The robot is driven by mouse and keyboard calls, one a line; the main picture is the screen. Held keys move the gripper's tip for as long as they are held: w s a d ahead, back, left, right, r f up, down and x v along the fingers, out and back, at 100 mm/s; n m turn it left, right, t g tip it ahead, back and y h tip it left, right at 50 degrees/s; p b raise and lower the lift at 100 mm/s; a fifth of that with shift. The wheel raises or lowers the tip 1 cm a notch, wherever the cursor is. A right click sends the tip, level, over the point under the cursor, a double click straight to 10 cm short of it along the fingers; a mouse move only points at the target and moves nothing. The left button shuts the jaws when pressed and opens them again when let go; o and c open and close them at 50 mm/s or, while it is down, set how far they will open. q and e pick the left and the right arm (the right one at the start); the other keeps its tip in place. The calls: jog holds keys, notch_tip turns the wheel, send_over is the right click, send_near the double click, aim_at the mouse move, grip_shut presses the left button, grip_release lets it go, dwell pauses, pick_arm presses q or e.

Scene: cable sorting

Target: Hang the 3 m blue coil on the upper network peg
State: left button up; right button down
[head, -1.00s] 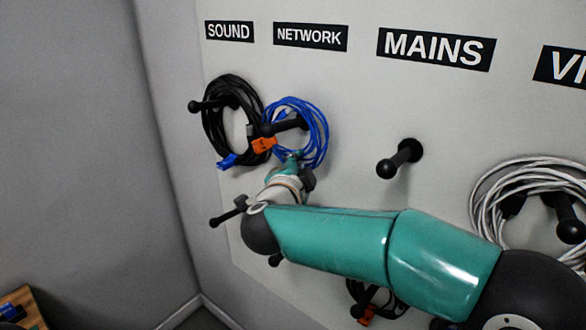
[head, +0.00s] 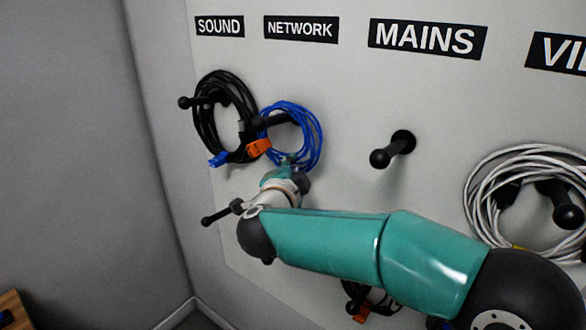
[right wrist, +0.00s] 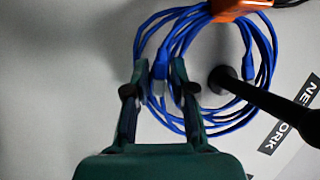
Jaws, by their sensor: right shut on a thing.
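The blue coil (head: 318,140) is around the upper network peg (head: 272,120), below the NETWORK label (head: 301,28). The peg's shaft passes through the loop and its knob sticks out in front. My right gripper (head: 288,166) is at the coil's lower edge. In the right wrist view, the gripper (right wrist: 160,85) is shut on strands of the blue coil (right wrist: 262,45), with the black peg (right wrist: 265,100) to their right. My left gripper is not in view.
A black coil (head: 200,125) with a blue tag hangs on the sound peg, close to the blue coil's left. The upper mains peg (head: 392,150) is empty. A white coil (head: 480,190) hangs at the right. A lower peg (head: 218,215) juts out below the black coil.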

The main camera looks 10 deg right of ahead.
jog(key=c, duration=0.9)
grip_release()
jog(key=shift+f, duration=0.15)
jog(key=shift+a, duration=0.1)
